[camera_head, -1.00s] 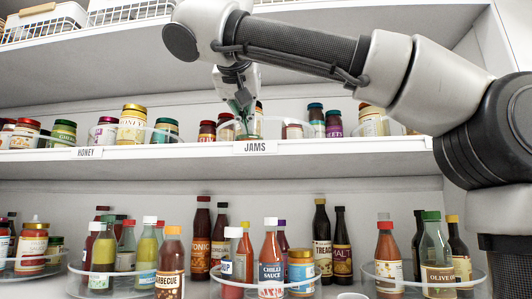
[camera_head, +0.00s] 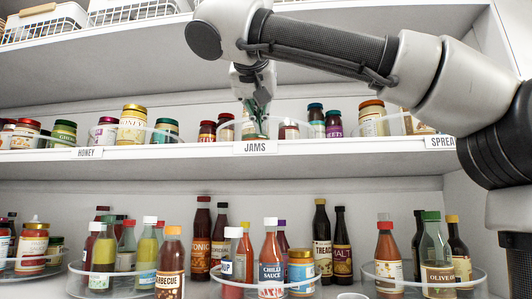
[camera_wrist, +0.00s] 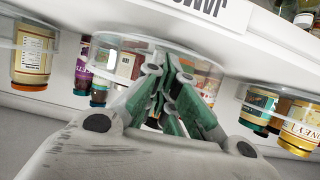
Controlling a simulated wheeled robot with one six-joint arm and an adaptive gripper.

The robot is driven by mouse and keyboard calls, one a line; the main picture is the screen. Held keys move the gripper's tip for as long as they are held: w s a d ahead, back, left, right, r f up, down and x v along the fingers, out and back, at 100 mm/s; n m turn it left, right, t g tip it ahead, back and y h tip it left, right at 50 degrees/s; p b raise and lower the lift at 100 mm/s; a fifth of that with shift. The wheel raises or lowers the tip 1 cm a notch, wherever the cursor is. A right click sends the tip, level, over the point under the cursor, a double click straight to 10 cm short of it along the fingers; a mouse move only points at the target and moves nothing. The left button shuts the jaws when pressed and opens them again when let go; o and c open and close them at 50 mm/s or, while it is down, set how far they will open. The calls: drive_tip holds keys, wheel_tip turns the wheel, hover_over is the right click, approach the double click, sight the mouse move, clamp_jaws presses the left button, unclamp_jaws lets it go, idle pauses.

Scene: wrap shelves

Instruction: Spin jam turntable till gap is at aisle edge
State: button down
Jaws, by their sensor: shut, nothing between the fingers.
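The jam turntable, with a clear rim (camera_head: 290,122), stands on the middle shelf above the JAMS label (camera_head: 255,148). Dark jars with red lids (camera_head: 225,128) stand at its left, and a pale-labelled jar (camera_head: 289,131) stands right of my gripper. Purple-labelled jars with teal lids (camera_head: 333,125) are farther right. My gripper (camera_head: 257,132) is shut and empty, with green fingertips at the turntable's front. The wrist view, upside down, shows the fingers (camera_wrist: 168,72) over the clear rim (camera_wrist: 130,42). Contact is unclear. The fingers hide part of the turntable, so the gap's place cannot be told.
The honey turntable (camera_head: 155,130) is to the left, and the spreads turntable (camera_head: 398,114) is to the right behind my arm. White baskets (camera_head: 45,22) stand above. The JAMS shelf's front edge (camera_head: 330,150) is clear.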

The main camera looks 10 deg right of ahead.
sight(292, 131)
drive_tip(key=shift+d, duration=0.15)
drive_tip(key=shift+s+d, duration=0.2)
drive_tip(key=shift+d, duration=0.3)
drive_tip(key=shift+s+d, duration=0.15)
drive_tip(key=shift+d, duration=0.5)
drive_tip(key=shift+d, duration=1)
drive_tip(key=shift+d+r, duration=0.1)
drive_tip(key=shift+w+d, duration=0.15)
drive_tip(key=shift+d, duration=0.9)
